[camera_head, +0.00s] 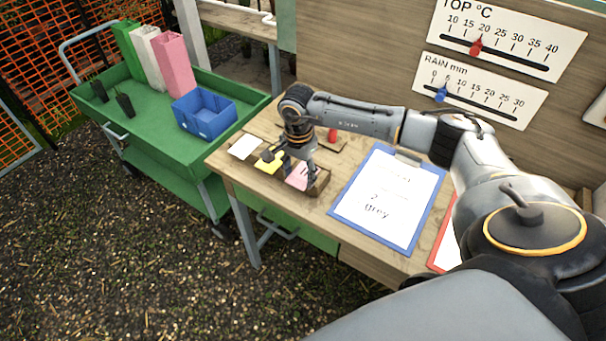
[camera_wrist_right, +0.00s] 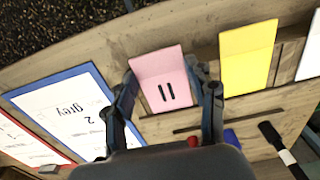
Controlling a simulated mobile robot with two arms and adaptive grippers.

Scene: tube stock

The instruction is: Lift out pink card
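The pink card (camera_head: 296,179) stands in a small wooden holder (camera_head: 319,184) on the wooden table. In the right wrist view the pink card (camera_wrist_right: 157,68) carries two dark bars and shows between the two fingers. My right gripper (camera_head: 297,168) points down over the card, and it is open in the right wrist view (camera_wrist_right: 166,88), with one finger at each side of the card. I cannot tell whether either finger touches it. My left gripper is not in view.
A yellow card (camera_head: 269,164) and a white card (camera_head: 243,147) stand left of the pink one. A blue clipboard (camera_head: 346,213) reading "2 grey" lies to the right, with a red clipboard (camera_head: 437,262) beyond. A green cart (camera_head: 165,140) holds a blue bin (camera_head: 205,119).

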